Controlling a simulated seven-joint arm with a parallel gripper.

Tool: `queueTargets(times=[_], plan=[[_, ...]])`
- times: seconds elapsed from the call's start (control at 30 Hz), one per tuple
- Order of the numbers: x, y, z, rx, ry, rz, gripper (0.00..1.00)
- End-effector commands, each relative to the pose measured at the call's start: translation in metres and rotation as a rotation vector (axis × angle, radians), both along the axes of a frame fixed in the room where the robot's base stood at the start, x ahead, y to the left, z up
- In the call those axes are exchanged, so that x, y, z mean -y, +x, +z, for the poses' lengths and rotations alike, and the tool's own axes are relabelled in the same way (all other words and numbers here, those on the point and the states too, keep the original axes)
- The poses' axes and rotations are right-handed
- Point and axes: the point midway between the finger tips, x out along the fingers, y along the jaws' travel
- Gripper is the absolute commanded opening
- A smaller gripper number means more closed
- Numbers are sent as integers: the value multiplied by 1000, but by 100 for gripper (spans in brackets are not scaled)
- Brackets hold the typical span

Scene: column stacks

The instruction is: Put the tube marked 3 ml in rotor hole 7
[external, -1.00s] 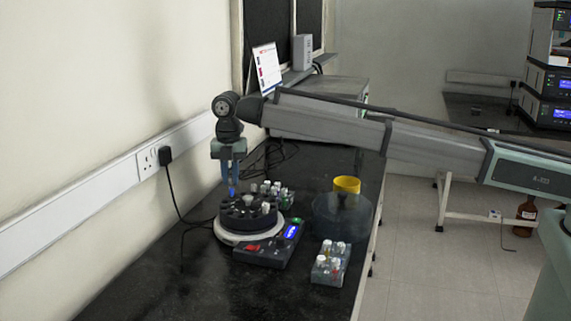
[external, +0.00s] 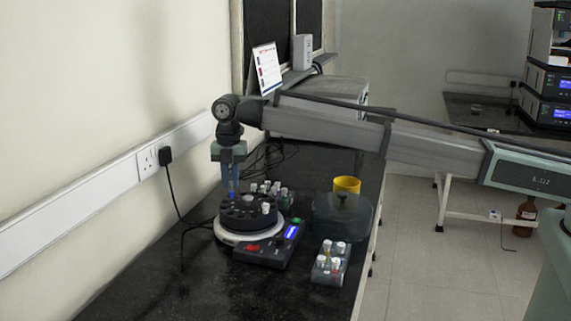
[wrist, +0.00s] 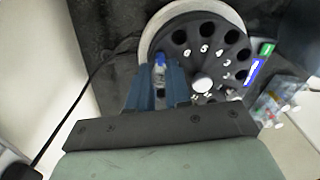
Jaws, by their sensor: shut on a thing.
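My gripper (external: 231,188) is shut on a clear tube (wrist: 160,72) with blue at its far end. It holds the tube upright at the left side of the black rotor (external: 240,217); whether the tip is inside a hole cannot be told. The marking on the tube is not readable. The rotor also fills the upper part of the wrist view (wrist: 190,22), with a ring of open dark holes and white numbers, of which 6, 5, 4 and 3 are fairly legible. Number 7 is not clearly seen. A white cap (wrist: 203,86) stands up from the rotor.
A control box (external: 262,254) with a lit blue display adjoins the rotor. A rack of capped tubes (external: 328,270) stands front right, another group (external: 283,193) behind. A clear domed lid (external: 342,217) and a yellow cup (external: 346,184) stand to the right. The front bench is clear.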

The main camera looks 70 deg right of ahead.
Motion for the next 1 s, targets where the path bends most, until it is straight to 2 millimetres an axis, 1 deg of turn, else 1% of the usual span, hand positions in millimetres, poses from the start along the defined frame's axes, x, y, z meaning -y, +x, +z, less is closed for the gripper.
queueTargets(times=[1.0], plan=[[0,0,-22,0,0,0,0]])
